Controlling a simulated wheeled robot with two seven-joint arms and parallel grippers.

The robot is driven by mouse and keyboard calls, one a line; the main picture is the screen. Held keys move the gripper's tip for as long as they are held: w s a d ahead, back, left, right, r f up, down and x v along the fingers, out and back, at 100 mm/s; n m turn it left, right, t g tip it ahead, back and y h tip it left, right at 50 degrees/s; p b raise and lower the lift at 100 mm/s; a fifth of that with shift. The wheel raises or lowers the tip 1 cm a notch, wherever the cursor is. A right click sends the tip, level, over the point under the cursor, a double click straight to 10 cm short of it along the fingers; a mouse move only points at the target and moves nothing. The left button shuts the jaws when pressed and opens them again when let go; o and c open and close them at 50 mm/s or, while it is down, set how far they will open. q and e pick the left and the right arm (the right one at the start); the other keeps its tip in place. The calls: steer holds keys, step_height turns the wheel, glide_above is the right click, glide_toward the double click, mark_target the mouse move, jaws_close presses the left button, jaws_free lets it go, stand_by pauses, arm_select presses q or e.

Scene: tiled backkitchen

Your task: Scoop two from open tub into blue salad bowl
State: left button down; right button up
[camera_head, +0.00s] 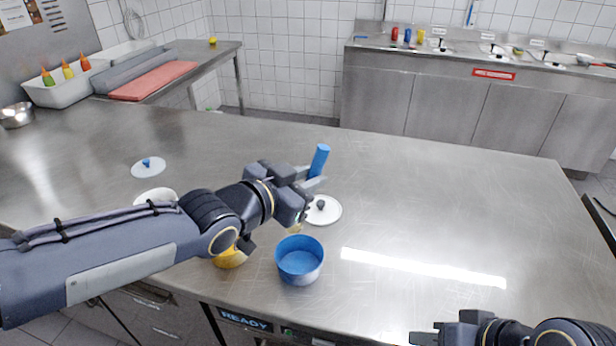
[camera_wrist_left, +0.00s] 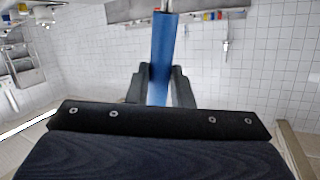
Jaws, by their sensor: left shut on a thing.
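My left gripper (camera_head: 307,186) is shut on the blue handle (camera_head: 319,160) of a utensil, held above the table near the blue salad bowl (camera_head: 300,262). The handle also shows between the two fingers in the left wrist view (camera_wrist_left: 162,60). The utensil's lower end is mostly hidden; a small pale yellowish bit shows below the gripper. The bowl stands upright and looks empty. A yellow container (camera_head: 230,260) is partly hidden under my left forearm, and a white round container (camera_head: 155,196) behind it; their contents are not visible. My right gripper (camera_head: 425,335) is at the bottom edge, its opening unclear.
A white lid with a dark knob (camera_head: 327,214) lies behind the bowl. Another pale lid with a blue knob (camera_head: 148,168) lies at the left. The table's right half (camera_head: 460,200) is clear. A metal bowl (camera_head: 16,115) and a white bin with bottles (camera_head: 60,93) are far left.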

mark_target(301, 229)
arm_select(q)
steer(key=shift+f+b, duration=0.8)
steer(key=shift+f, duration=0.15)
step_height(301, 229, down, 10)
steer(key=b, duration=0.9)
steer(key=shift+r, duration=0.25)
steer(key=shift+f+b, duration=1.25)
stand_by(0.7)
step_height(301, 229, up, 12)
steer(key=p, duration=1)
steer(key=shift+p, duration=0.35)
steer(key=shift+f, duration=0.15)
